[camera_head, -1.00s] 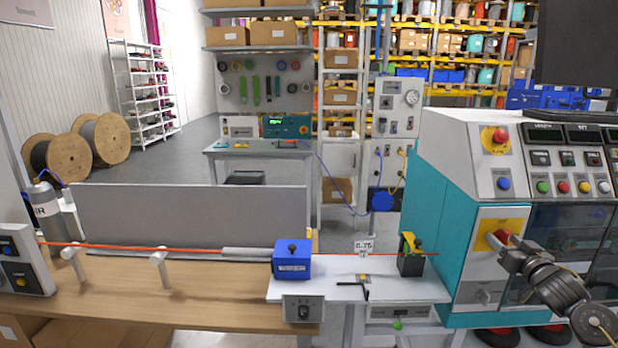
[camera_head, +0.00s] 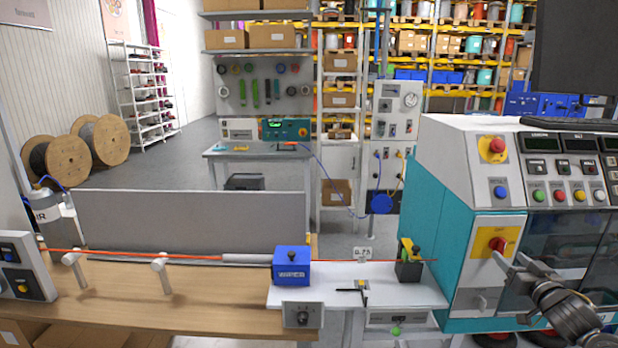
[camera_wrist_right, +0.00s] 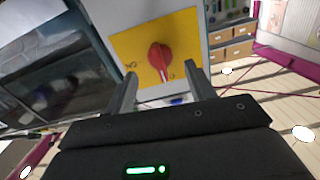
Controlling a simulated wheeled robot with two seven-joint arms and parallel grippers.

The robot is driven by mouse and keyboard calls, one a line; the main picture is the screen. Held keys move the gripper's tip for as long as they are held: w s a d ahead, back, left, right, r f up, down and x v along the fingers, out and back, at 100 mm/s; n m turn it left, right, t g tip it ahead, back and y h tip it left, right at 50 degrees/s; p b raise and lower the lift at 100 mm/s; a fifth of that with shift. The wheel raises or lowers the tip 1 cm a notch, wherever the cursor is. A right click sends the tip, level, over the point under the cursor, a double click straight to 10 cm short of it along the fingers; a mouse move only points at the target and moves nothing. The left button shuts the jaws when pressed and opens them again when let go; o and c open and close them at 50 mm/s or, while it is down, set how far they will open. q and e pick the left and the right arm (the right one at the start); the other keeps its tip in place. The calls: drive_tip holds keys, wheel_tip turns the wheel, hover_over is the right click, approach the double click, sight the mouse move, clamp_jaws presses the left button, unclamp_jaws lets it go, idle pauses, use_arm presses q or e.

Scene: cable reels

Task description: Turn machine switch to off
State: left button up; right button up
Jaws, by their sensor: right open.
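The machine switch is a red rotary knob (camera_head: 496,244) on a yellow plate (camera_head: 484,240) on the front of the teal and white machine (camera_head: 428,200). In the right wrist view the red knob (camera_wrist_right: 161,58) sits ahead of and between my fingers, with its handle pointing down toward one of the plate's two markings, which are too small to read surely. My right gripper (camera_head: 503,260) is open and empty, just in front of and below the knob. In the right wrist view its two fingers (camera_wrist_right: 160,85) are spread on either side, apart from the knob. My left gripper is not in view.
Above the switch are a red emergency button (camera_head: 492,147) and several coloured push buttons. A white bench (camera_head: 400,290) with a blue block (camera_head: 291,266) and an orange cable stands to the left. A dark monitor (camera_head: 575,45) hangs over the machine.

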drive_tip(key=s+p, duration=0.1)
drive_tip(key=s, duration=0.2)
drive_tip(key=shift+s, duration=0.25)
